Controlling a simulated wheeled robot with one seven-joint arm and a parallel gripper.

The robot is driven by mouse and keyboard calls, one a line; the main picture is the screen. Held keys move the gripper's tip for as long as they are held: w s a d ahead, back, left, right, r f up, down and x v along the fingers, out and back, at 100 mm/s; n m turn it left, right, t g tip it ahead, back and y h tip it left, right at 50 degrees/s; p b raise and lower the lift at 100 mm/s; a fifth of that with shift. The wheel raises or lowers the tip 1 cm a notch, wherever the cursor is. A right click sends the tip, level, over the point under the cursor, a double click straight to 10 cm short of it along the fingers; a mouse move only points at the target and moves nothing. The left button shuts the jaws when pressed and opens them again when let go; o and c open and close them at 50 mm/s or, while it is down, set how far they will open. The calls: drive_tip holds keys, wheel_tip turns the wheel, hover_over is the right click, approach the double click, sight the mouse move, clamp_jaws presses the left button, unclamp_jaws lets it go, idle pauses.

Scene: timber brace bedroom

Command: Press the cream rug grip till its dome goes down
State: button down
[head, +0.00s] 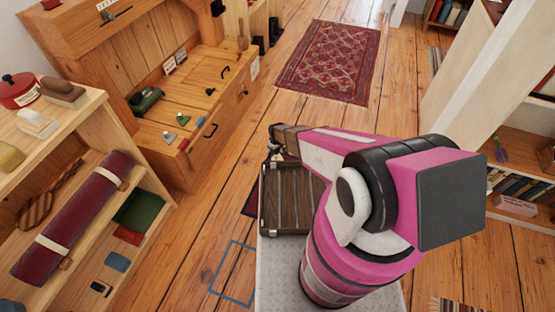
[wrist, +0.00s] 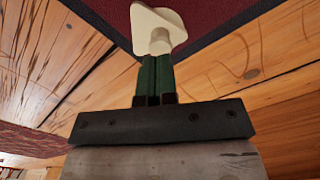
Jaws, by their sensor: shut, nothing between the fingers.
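The cream rug grip (wrist: 153,17) shows in the wrist view as a pale, roughly triangular piece at the corner of a dark red rug (wrist: 213,17). My gripper (wrist: 158,68) is shut and empty, its green fingers side by side and pointing at the grip. The fingertips overlap the grip's near end in this view. Whether they touch its dome, and how high the dome stands, I cannot tell. In the head view the grip is hidden behind my arm and a brown slatted case; a sliver of the dark red rug (head: 249,203) shows beside the case.
The brown case (head: 287,200) stands on my base. A wooden desk (head: 200,85) with small wedge-shaped pieces and a shelf (head: 85,120) with a rolled rug are on the left. A patterned rug (head: 330,60) lies farther off. Plank floor (head: 265,125) is clear between.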

wheel_tip(320, 180, up, 6)
idle(0.7)
drive_tip(key=shift+r, duration=0.1)
idle(0.3)
